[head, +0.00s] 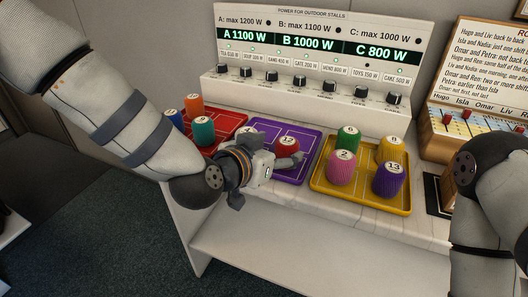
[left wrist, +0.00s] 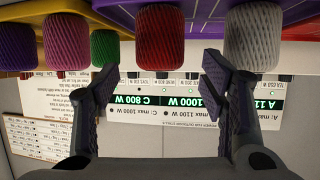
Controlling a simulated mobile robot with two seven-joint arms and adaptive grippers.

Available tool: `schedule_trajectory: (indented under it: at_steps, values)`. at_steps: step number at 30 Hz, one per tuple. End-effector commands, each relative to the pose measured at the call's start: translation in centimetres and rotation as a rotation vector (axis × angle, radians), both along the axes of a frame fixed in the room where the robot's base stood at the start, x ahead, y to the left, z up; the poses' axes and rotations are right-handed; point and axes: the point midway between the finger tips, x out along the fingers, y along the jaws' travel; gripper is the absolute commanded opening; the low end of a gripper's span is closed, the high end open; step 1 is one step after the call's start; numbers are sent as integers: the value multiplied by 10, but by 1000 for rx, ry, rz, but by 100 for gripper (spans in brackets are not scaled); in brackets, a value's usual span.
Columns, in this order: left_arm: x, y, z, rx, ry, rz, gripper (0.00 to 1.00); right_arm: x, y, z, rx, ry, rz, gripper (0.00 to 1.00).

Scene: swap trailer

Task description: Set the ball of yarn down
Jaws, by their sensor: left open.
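A red ball of yarn (head: 287,146) marked 12 sits on the purple tray (head: 296,178). It also shows in the left wrist view (left wrist: 160,36), ahead of the space between my fingers. My left gripper (head: 276,160) is open close in front of the red ball, with nothing held; its open fingers also show in the left wrist view (left wrist: 160,82). A grey ball of yarn (left wrist: 253,36) is beside the red one, mostly hidden behind my gripper in the head view. My right arm is at the right edge; its gripper is out of the picture.
The yellow tray (head: 334,198) on the right holds several balls, including a pink one (head: 341,167) and a purple one (head: 388,180). The red tray (head: 228,121) on the left holds others. A power panel (head: 305,45) stands behind, and a name board (head: 480,75) is at right.

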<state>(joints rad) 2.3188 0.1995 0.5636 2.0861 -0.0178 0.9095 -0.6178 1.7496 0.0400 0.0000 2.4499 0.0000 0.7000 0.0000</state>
Motion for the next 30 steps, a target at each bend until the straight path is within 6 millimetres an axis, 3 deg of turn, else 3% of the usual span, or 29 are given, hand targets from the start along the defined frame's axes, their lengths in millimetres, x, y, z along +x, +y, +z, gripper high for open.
schedule_trajectory:
  at_steps: [1, 3, 9, 17, 20, 22, 24, 27, 30]
  values:
    - [-12, 6, 19, 2, -21, -1, 65, 10, 0, 9, 0, -36, 0, 40]
    - [-29, 14, 28, 0, -23, -1, 65, 16, 0, 14, 0, -59, 0, 40]
    - [-63, 32, 35, 0, -9, -1, 65, 12, 0, 11, 0, -47, 0, 40]
    - [-75, 39, 35, 2, 3, 1, 65, 12, 0, 11, 0, -45, 0, 40]
    - [-92, 49, -14, 17, 140, 22, 65, 12, 0, 11, 0, -45, 0, 40]
    - [-127, 68, -79, 40, 341, 62, 65, 12, 0, 11, 0, -45, 0, 40]
    - [-179, 94, -146, 73, 576, 123, 65, 12, 0, 11, 0, -44, 0, 40]
    - [-266, 135, -213, 140, 880, 229, 65, 12, 0, 11, 0, -44, 0, 40]
    - [-342, 172, -246, 210, 1106, 332, 65, 12, 0, 11, 0, -45, 0, 40]
